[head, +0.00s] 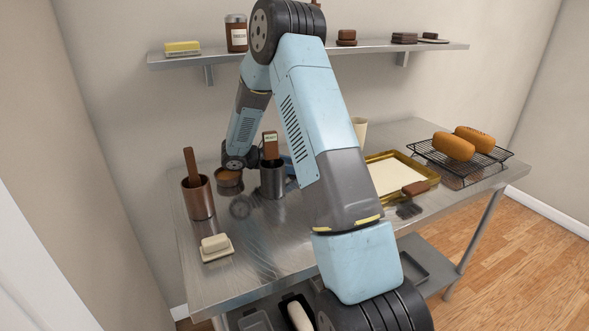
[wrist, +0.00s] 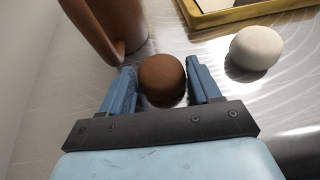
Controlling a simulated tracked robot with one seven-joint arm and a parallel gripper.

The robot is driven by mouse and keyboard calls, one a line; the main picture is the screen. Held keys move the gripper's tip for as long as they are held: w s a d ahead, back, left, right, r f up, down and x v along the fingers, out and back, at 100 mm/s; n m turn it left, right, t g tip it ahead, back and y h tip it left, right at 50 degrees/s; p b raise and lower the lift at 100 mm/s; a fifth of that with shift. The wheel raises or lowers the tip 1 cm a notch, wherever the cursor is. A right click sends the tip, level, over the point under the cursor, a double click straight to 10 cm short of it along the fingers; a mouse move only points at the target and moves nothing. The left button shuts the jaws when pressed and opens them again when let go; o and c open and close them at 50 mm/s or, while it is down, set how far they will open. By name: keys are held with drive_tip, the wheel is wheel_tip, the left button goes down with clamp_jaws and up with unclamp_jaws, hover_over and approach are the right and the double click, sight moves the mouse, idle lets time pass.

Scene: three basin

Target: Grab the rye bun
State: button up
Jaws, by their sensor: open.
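The rye bun (wrist: 162,79) is a round, dark brown bun on the steel table. In the wrist view it sits between the two blue fingers of my gripper (wrist: 165,85). The fingers are open, one on each side of the bun. A small gap seems to show at each side, but I cannot tell for sure whether either finger touches it. In the head view I cannot make out the bun, and my fingers are mostly hidden behind the pots.
A brown cylinder-like object (wrist: 108,30) stands close by the left finger. A pale round bun (wrist: 256,48) lies to the right. A gold-rimmed tray (head: 433,181) and a wire rack with loaves (head: 454,146) are on the right. A metal pot (head: 273,182) stands near my wrist.

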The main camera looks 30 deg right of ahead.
drive_tip(key=c, duration=0.6)
drive_tip(key=shift+c, duration=0.2)
